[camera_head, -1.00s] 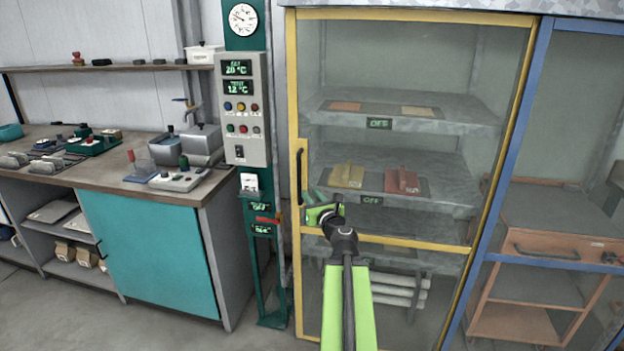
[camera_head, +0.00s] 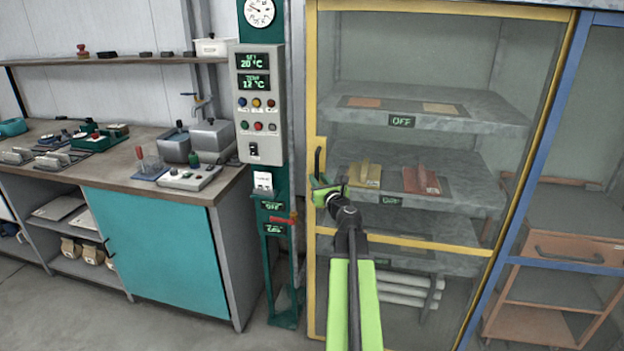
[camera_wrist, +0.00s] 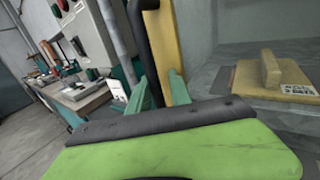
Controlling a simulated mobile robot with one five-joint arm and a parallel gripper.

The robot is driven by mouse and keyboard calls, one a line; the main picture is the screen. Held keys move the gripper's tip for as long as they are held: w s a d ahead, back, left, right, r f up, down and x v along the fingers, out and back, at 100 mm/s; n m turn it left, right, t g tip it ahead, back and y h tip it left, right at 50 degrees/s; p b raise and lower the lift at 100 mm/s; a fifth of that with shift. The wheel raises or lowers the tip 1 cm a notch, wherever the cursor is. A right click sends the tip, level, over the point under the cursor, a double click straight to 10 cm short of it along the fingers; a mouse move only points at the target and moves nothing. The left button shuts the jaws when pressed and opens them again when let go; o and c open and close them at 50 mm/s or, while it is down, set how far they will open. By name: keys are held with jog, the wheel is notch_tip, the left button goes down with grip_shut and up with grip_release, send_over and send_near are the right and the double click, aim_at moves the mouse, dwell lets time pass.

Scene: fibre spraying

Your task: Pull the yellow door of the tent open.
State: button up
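The tent's yellow door (camera_head: 311,90) is a yellow frame around a clear pane, and it looks closed. Its black upright handle (camera_head: 318,162) is on the left post; it also shows in the wrist view (camera_wrist: 146,45). My gripper (camera_head: 322,188) is at the lower part of the handle. In the wrist view, the two green fingertips of my gripper (camera_wrist: 157,88) are apart, one on each side of the handle, with the yellow post behind. I cannot tell whether either finger touches the handle. The handle's lower end is hidden by my gripper.
A teal control post with a grey panel (camera_head: 257,105) stands just left of the door. A workbench (camera_head: 100,168) with a teal cabinet is further left. Inside the tent are shelves with a yellow piece (camera_head: 364,175) and a red piece (camera_head: 421,181). A blue-framed panel (camera_head: 569,90) adjoins on the right.

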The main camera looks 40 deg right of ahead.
jog(key=shift+a, duration=0.1)
jog(key=shift+w+a, duration=0.1)
jog(key=shift+w, duration=0.05)
grip_shut()
jog(key=shift+a, duration=0.1)
dwell(0.9)
